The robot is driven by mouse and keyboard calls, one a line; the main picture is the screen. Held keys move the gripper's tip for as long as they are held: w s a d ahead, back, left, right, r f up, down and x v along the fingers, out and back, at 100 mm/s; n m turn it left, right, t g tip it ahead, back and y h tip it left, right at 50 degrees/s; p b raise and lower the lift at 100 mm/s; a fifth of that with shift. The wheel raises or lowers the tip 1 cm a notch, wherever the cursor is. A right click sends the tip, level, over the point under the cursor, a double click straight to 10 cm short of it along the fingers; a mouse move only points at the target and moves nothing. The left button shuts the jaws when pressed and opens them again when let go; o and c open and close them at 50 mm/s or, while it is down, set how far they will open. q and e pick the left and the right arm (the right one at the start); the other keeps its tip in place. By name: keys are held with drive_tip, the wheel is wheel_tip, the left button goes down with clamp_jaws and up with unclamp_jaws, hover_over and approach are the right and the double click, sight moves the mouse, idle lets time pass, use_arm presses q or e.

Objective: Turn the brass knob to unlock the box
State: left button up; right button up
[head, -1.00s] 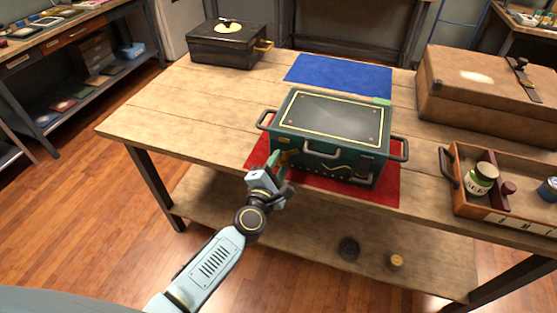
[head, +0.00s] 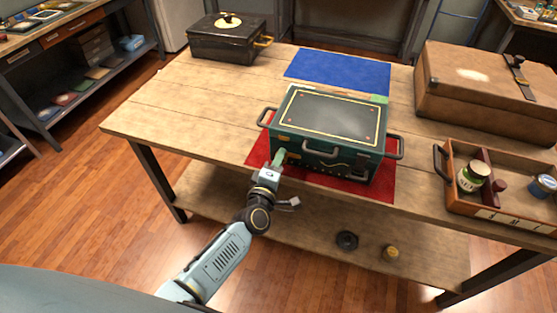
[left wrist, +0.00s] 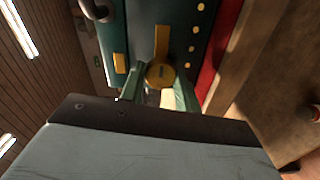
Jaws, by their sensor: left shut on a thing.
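The dark green box (head: 335,110) with yellow trim and grey handles sits on a red mat (head: 382,189) on the wooden table. Its lid is down. My left gripper (head: 278,160) is at the lower left of the box's front. In the left wrist view the round brass knob (left wrist: 160,74) lies between the green fingertips of my left gripper (left wrist: 158,88), which are shut on it. In the head view the gripper hides the knob. My right gripper is not in view.
A blue mat (head: 338,74) lies behind the box. A black box (head: 226,42) stands back left and a brown case (head: 470,88) back right. A wooden tray (head: 500,212) with jars is at the right. The table's left part is clear.

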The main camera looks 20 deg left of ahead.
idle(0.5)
use_arm(q)
drive_tip(key=o, duration=1)
drive_tip(key=shift+s, duration=0.1)
drive_tip(key=s, duration=0.8)
drive_tip(key=s+p, duration=0.1)
drive_tip(key=s, duration=0.4)
drive_tip(key=shift+s+a+r, duration=0.1)
drive_tip(key=shift+a+r, duration=0.1)
drive_tip(key=shift+a, duration=0.05)
drive_tip(key=shift+f, duration=0.1)
